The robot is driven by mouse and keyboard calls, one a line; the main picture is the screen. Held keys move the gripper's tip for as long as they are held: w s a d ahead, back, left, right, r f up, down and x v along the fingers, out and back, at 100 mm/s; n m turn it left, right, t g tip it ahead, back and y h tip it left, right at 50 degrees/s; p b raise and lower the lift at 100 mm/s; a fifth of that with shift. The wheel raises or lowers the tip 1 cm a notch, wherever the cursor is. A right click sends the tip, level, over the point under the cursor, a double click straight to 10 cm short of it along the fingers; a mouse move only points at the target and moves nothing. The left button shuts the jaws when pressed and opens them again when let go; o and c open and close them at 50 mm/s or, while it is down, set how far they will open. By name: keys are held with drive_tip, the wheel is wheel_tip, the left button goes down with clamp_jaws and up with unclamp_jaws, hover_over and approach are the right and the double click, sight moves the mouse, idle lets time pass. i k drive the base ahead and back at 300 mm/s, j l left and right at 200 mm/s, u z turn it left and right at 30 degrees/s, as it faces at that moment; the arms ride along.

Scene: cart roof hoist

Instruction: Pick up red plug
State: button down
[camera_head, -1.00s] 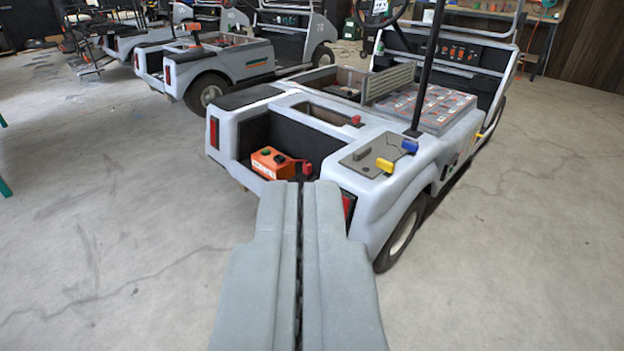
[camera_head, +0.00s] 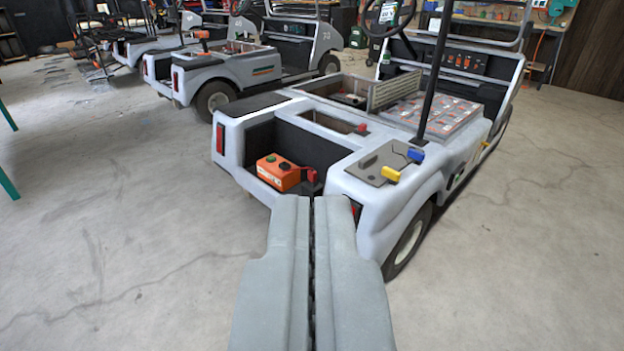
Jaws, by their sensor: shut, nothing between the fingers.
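A small red plug-like piece (camera_head: 311,176) stands at the right end of the orange box (camera_head: 279,172) in the open rear bay of the nearest cart (camera_head: 357,190). Another small red piece (camera_head: 362,128) sits on the cart's top, by the recessed slot. I cannot tell for sure which of them is the red plug. My gripper (camera_head: 312,199) is shut and empty. In the picture its tips lie just below the first red piece and cover part of the bay's lower edge. The gap in depth cannot be told.
A yellow piece (camera_head: 390,174) and a blue piece (camera_head: 415,156) sit on the grey panel at the cart's right rear. A black post (camera_head: 437,75) rises from the cart. Another cart (camera_head: 215,75) stands behind at left. The concrete floor in front is clear.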

sight(312, 174)
drive_tip(key=i, duration=2.25)
